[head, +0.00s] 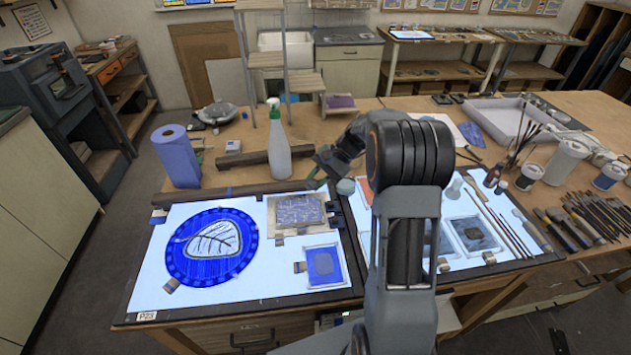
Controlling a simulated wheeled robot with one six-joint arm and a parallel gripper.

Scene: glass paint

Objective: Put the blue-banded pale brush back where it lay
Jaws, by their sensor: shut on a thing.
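My gripper (319,177) is at the end of my arm, left of the dark wrist joint. It is low over the back edge of the light table, near its middle. It is shut on a slim thing that is mostly hidden, taken to be the blue-banded pale brush; no blue band can be made out. Pale long-handled brushes (488,212) lie on the right lit panel, beside thin dark sticks (511,232). The lit light table (145,278) holds a blue round glass piece with a leaf (211,246) on the left.
A spray bottle (277,145) and blue paper roll (178,157) stand behind the left panel. Small panes (323,266) lie near the middle. Dark-tipped tools (597,213), jars (566,160) and a white tray (503,118) crowd the right. My arm hides the middle of the table.

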